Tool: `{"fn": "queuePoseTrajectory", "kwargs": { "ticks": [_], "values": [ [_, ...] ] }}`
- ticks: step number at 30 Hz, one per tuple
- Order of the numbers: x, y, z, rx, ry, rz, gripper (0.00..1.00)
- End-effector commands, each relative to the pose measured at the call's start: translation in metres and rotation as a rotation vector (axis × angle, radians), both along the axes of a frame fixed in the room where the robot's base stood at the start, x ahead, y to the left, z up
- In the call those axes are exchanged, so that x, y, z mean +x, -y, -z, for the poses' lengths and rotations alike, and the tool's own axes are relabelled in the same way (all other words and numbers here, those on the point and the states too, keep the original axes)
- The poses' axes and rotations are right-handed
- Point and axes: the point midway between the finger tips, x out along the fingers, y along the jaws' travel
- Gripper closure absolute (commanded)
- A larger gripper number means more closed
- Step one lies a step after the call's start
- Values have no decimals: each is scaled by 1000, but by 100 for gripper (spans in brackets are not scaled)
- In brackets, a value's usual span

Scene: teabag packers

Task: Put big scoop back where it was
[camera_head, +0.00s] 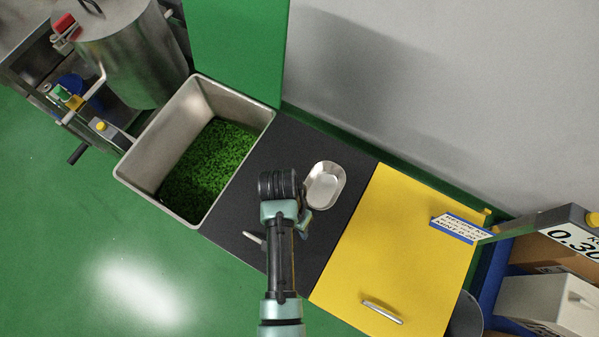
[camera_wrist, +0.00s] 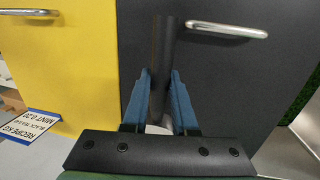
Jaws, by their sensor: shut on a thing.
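The big scoop shows as a shiny metal oval bowl (camera_head: 325,186) over the dark grey cabinet (camera_head: 300,145) in the head view. My gripper (camera_head: 304,217) is at the near end of the bowl, partly behind my own wrist. In the wrist view my gripper (camera_wrist: 160,105) is shut on the scoop's black handle (camera_wrist: 163,60), with one blue finger on each side. Most of the bowl is hidden in the wrist view. I cannot tell whether the scoop touches the cabinet or is held above it.
A metal bin (camera_head: 143,174) of green leaves stands left of the dark cabinet. A yellow cabinet (camera_head: 385,245) with a bar handle (camera_head: 382,312) adjoins it on the right. A recipe sign (camera_head: 461,228) stands near its edge. A grey wall (camera_head: 420,100) runs behind.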

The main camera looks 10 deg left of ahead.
Motion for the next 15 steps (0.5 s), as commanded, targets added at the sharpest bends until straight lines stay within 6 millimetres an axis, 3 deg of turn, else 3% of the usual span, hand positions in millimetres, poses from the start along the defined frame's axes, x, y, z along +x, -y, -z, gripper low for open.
{"fn": "queuePoseTrajectory", "kwargs": {
  "ticks": [9,15],
  "values": [
    [1,0,37,0,0,1,100],
    [1,0,44,0,3,0,100]
  ]
}}
